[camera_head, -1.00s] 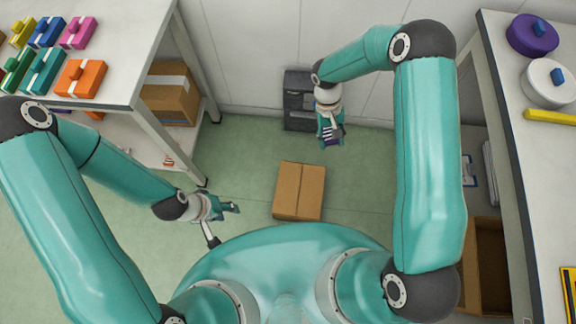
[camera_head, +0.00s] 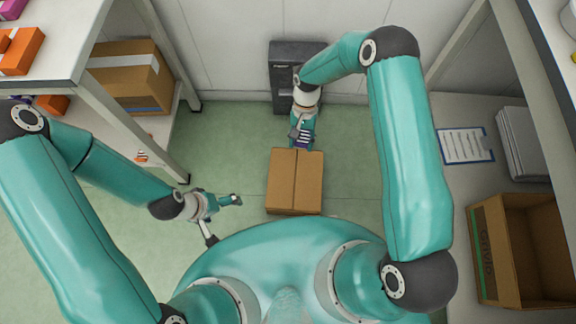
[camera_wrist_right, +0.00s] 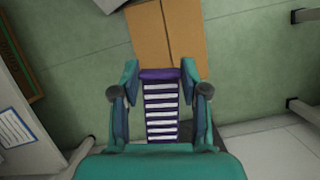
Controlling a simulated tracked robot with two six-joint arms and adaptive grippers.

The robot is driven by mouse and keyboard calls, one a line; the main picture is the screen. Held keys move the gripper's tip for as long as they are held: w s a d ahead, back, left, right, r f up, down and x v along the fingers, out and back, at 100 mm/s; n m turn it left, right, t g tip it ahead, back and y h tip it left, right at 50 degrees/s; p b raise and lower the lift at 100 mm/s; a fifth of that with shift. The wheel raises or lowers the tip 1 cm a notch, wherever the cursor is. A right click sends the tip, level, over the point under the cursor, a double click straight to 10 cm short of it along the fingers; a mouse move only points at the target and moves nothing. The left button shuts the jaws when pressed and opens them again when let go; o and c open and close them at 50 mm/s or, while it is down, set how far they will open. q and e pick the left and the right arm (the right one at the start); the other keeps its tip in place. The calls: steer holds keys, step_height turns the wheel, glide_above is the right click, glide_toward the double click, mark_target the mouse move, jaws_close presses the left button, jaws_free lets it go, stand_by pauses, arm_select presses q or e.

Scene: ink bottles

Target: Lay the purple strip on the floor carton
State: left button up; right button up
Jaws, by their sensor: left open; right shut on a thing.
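The purple strip (camera_wrist_right: 161,105) with white bars is held between the fingers of my right gripper (camera_wrist_right: 160,80) in the right wrist view. In the head view the right gripper (camera_head: 301,138) hangs at the far edge of the floor carton, with a bit of the strip (camera_head: 303,141) showing. The brown floor carton (camera_head: 294,182) lies on the green floor, closed on top; it also shows in the right wrist view (camera_wrist_right: 166,32), beyond the strip. I cannot tell the strip's height above it. My left gripper (camera_head: 236,201) is open and empty, left of the carton.
A dark cabinet (camera_head: 286,75) stands against the back wall behind the right gripper. A shelf table with a cardboard box (camera_head: 130,75) is at left. At right, a lower shelf holds a clipboard (camera_head: 466,146) and an open box (camera_head: 520,250). Green floor is clear around the carton.

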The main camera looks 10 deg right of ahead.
mark_target(285, 176)
steer(key=shift+w+a+f+m+t+y+b, duration=0.3)
steer(key=shift+a+f+m+b, duration=0.55)
steer(key=shift+f+b, duration=3.05)
steer(key=shift+w+a+f+m+t+y+b, duration=0.3)
steer(key=shift+f+m+b, duration=1.6)
steer(key=shift+f, duration=3.35)
steer(key=shift+w+a+f+m+t+y+b, duration=0.1)
steer(key=shift+a+f+m+t+y+b, duration=0.4)
steer(key=shift+f+b, duration=3.7)
steer(key=shift+x, duration=1)
steer(key=o, duration=1)
steer(key=shift+w, duration=0.15)
steer(key=shift+c, duration=0.2)
steer(key=shift+r, duration=0.1)
